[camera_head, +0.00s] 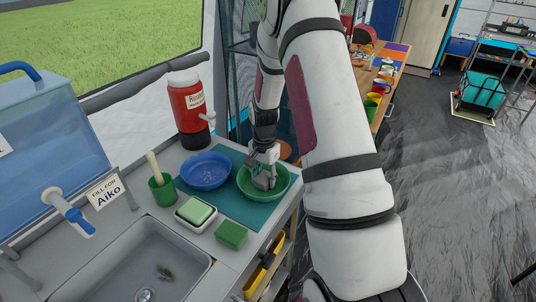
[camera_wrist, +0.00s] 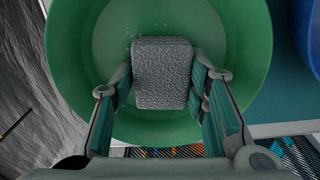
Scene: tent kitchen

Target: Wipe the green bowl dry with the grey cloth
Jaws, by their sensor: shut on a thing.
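The green bowl (camera_head: 281,187) sits on a teal mat (camera_head: 243,210) on the counter in the head view. It fills most of the wrist view (camera_wrist: 235,50), and small pale droplets show on its inside near the top. My gripper (camera_head: 264,180) reaches down into the bowl. In the wrist view its two fingers (camera_wrist: 160,88) are shut on the grey cloth (camera_wrist: 162,70), a folded, textured pad. The cloth is over the bowl's inside; whether it touches the surface cannot be told. In the head view the cloth shows only as a small grey patch between the fingers.
A blue bowl (camera_head: 207,172) with droplets stands left of the green bowl. A green cup (camera_head: 162,190) with a brush, a soap dish (camera_head: 195,213) with a green sponge, and a green block (camera_head: 232,235) are near the sink (camera_head: 145,270). A red dispenser (camera_head: 190,110) stands behind.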

